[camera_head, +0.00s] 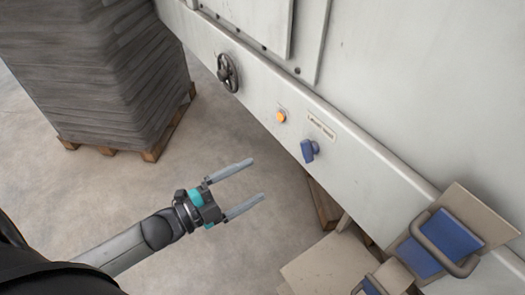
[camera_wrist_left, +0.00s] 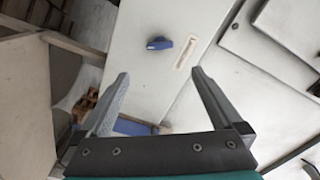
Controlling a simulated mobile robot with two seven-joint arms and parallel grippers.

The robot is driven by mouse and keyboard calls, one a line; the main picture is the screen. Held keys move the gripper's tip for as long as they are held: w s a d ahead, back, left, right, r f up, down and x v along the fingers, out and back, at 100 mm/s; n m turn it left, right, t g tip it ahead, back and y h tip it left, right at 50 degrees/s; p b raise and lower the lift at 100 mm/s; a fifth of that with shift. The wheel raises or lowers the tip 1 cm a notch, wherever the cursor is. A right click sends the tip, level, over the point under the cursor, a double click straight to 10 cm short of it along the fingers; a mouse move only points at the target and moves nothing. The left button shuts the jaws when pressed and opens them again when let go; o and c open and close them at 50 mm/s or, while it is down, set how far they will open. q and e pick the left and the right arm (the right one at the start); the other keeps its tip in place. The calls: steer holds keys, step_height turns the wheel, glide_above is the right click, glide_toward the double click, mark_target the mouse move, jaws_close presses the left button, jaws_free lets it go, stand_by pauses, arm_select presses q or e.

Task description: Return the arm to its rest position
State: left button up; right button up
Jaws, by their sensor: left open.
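My left gripper (camera_head: 257,184) reaches in from the lower left in the head view, on a dark grey arm with teal bands. Its two grey fingers are spread and nothing is between them. It hangs over the open floor, apart from the white machine panel. In the left wrist view both fingers (camera_wrist_left: 160,82) stand wide apart, with the panel beyond them. A blue rotary switch (camera_head: 309,150) sits on the panel, right of the gripper; it also shows in the left wrist view (camera_wrist_left: 159,43). My right gripper is not in view.
The white machine (camera_head: 400,90) fills the right side, with an orange button (camera_head: 281,116) and a black handwheel (camera_head: 227,72). A wrapped stack (camera_head: 95,70) stands on a wooden pallet at upper left. Boards and a blue-padded part (camera_head: 450,232) are at lower right. Floor around the gripper is clear.

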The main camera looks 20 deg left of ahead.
arm_select(q)
steer(key=s+a+f+n+g+y+b, duration=0.1)
steer(key=s+a+f+n+g+y, duration=0.2)
steer(key=f, duration=0.6)
steer(key=s+a+f+n+y, duration=0.2)
steer(key=f+n+y, duration=0.15)
steer(key=f, duration=0.65)
steer(key=s+a+f+n+g+y+b, duration=0.1)
steer(key=s+a+f+n+g+y, duration=0.2)
steer(key=f, duration=0.6)
steer(key=s+d+f+n+g, duration=0.3)
steer(key=s+f, duration=0.5)
steer(key=s, duration=0.3)
steer(key=s+d+f+n+g, duration=0.4)
steer(key=s+f, duration=0.3)
steer(key=s, duration=0.5)
steer(key=shift+s+d+f+g+b, duration=0.25)
steer(key=shift+f+g+b, duration=0.15)
steer(key=shift+g, duration=0.1)
